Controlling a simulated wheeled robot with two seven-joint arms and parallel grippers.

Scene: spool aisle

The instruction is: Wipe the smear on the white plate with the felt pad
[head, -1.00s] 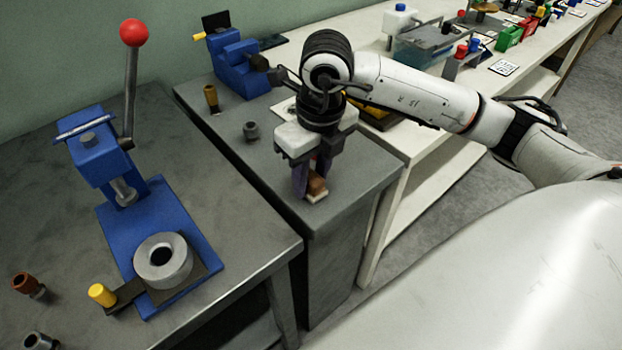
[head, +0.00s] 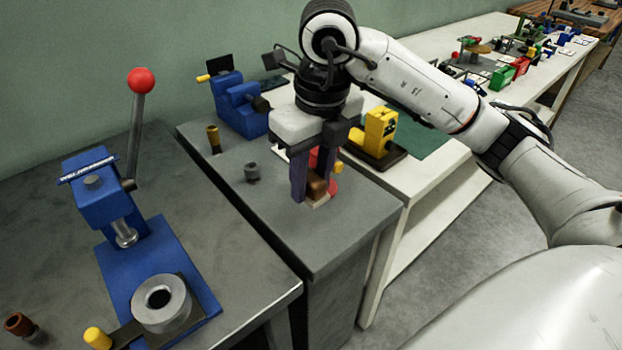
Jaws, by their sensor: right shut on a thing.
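My right gripper (head: 314,186) points down over the grey bench top. It is shut on a small brown block (head: 317,184) with a pale pad (head: 319,201) under it, which looks like the felt pad. I cannot tell whether the pad touches the bench. A sliver of a white flat thing (head: 281,151) shows left of the gripper's body; it may be the white plate, mostly hidden behind the gripper. I see no smear. My left gripper is not in view.
A blue press with a red-knobbed lever (head: 141,80) stands on the left bench. A grey bushing (head: 252,172), a brass cup (head: 213,138) and a blue vise (head: 238,100) stand near the gripper. A yellow device (head: 378,130) is behind it, right.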

